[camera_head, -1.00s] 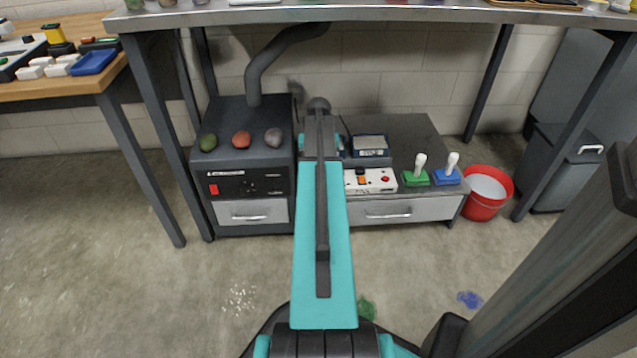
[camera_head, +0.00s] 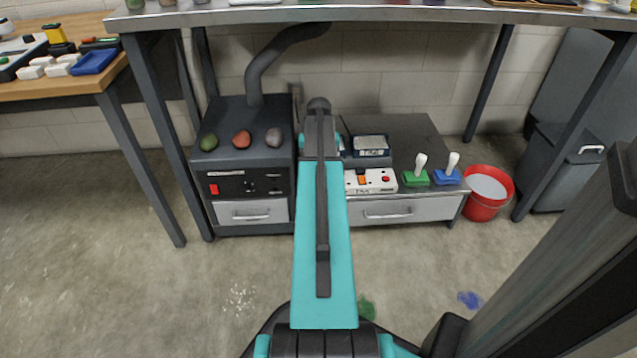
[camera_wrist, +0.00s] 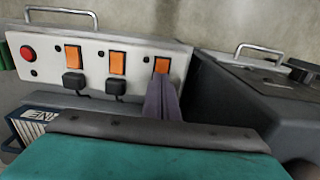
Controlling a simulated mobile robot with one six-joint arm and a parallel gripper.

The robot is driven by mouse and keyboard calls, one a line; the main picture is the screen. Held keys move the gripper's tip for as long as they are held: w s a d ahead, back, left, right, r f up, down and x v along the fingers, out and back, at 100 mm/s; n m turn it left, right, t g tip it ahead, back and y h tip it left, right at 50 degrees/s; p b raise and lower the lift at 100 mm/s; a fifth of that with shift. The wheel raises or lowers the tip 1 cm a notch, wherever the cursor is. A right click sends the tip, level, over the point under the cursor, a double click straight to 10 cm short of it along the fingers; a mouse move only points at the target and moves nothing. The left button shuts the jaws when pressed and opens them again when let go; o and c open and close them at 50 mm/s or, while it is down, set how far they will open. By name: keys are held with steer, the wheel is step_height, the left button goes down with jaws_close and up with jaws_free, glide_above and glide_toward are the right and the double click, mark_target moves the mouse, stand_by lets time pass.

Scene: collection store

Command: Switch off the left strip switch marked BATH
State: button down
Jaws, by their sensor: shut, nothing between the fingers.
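The white switch strip (camera_head: 373,188) stands on the low grey cabinet, partly hidden behind my arm in the head view. There it shows an orange switch (camera_head: 362,181) and a red button (camera_head: 386,179). In the wrist view the strip (camera_wrist: 95,55) is seen from the other side, with the red button (camera_wrist: 28,54) at left and several orange switches. The rightmost orange switch (camera_wrist: 162,64) is just beyond the tips of my gripper (camera_wrist: 160,84), which is shut and empty. I cannot tell whether they touch. No BATH marking is legible.
Two black plugs (camera_wrist: 74,81) sit below the other switches. A dark oven-like unit (camera_head: 250,170) with three stones on top stands left of the strip.

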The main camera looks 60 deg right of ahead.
steer(key=shift+f, duration=0.75)
stand_by(1.0)
steer(key=shift+r, duration=0.1)
step_height(320, 180, up, 7)
steer(key=p, duration=0.6)
steer(key=shift+p, duration=0.3)
steer(key=shift+s, duration=0.15)
stand_by(0.7)
